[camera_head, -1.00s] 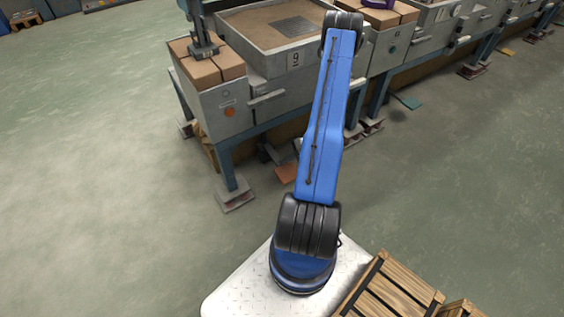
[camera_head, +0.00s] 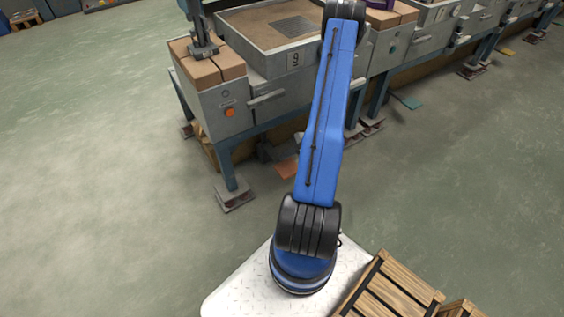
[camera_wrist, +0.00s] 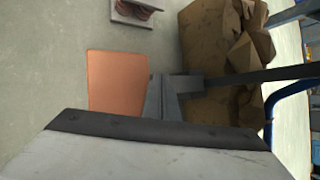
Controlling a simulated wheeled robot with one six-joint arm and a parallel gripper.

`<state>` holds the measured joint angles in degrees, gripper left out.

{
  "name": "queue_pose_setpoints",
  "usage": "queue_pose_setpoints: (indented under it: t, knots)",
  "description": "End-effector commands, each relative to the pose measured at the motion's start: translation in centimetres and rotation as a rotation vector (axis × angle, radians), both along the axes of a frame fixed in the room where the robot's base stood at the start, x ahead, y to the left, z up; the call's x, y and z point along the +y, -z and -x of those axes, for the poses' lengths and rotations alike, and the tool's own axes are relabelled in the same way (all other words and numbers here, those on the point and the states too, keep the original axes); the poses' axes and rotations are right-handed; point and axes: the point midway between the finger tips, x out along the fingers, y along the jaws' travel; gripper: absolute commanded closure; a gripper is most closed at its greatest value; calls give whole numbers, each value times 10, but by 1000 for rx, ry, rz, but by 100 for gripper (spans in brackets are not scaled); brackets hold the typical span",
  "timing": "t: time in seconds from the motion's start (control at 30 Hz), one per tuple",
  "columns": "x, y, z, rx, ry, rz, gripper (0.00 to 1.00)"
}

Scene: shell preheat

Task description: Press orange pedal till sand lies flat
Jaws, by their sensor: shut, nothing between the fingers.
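The orange pedal (camera_head: 286,168) is a flat plate low at the floor under the front of the grey machine, partly hidden by my arm in the head view. In the wrist view the pedal (camera_wrist: 115,80) lies left of the middle, its plate bare. My gripper (camera_wrist: 158,82) is shut and empty, its tips at the pedal's right edge in the picture; whether they touch it I cannot tell. Brown sand (camera_head: 258,22) lies in the open tray (camera_head: 262,58) marked 9, with a grey patch (camera_head: 293,27) in it.
A blue-grey machine leg (camera_head: 228,165) stands left of the pedal. In the wrist view a dark bar (camera_wrist: 255,76) and crumpled brown material (camera_wrist: 210,35) lie right of the pedal. Wooden crates (camera_head: 385,290) are at bottom right. The floor at left is clear.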

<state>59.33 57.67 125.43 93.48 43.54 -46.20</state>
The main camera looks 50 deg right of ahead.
Motion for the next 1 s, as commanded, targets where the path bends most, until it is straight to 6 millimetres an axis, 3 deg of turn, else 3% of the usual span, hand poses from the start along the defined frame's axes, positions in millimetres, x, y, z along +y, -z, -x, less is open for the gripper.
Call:
queue_pose_setpoints:
  t: [0.37, 1.0]
  knots:
    - [-1, -4, -1, -2, 0, 2, 100]
    - [-2, -50, -4, -2, 0, 2, 100]
